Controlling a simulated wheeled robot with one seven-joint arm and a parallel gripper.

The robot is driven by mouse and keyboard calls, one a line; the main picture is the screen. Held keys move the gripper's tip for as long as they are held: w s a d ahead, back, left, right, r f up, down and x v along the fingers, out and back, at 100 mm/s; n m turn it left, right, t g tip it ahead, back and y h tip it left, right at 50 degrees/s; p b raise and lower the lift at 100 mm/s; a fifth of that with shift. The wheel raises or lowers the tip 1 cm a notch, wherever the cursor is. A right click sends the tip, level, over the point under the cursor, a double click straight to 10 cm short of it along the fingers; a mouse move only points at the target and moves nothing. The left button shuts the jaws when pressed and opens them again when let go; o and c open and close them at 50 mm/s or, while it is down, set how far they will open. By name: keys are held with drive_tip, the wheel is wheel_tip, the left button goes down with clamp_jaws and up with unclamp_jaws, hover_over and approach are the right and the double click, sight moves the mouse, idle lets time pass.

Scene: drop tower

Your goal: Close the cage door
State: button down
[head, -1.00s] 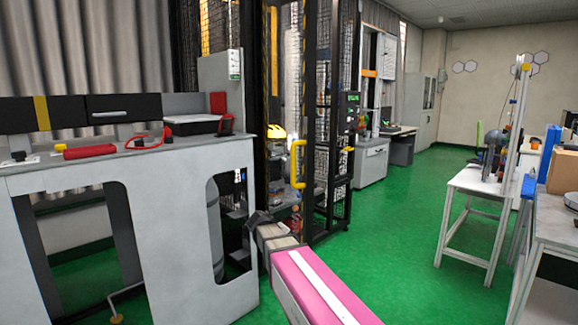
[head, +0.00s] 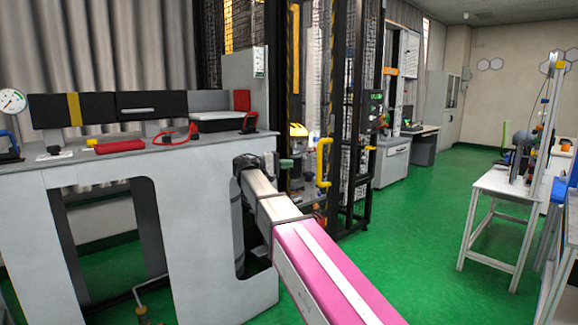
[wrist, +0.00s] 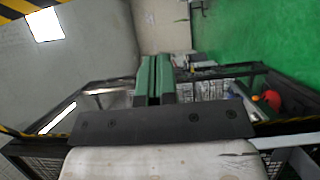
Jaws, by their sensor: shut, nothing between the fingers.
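The cage (head: 352,130) is a tall black mesh frame right of centre in the head view. Its door (head: 312,90) carries a yellow handle (head: 323,162), with a yellow-black striped post beside it. I cannot tell exactly how far the door stands open. My gripper (head: 287,163) is at the end of my outstretched arm, left of the handle in the picture and apart from it, with no contact visible. Its green fingers (wrist: 155,78) are together and empty in the wrist view. The cage's lower equipment is partly hidden behind my arm.
A grey bench (head: 200,190) with a red box (head: 120,145) and a gauge (head: 12,101) stands close on the left. White tables (head: 505,185) stand on the right. The green floor (head: 415,230) between is clear.

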sight(315, 162)
drive_tip(key=d, duration=0.3)
drive_tip(key=w+d, duration=0.1)
drive_tip(key=d, duration=0.6)
drive_tip(key=shift+w+d, duration=0.4)
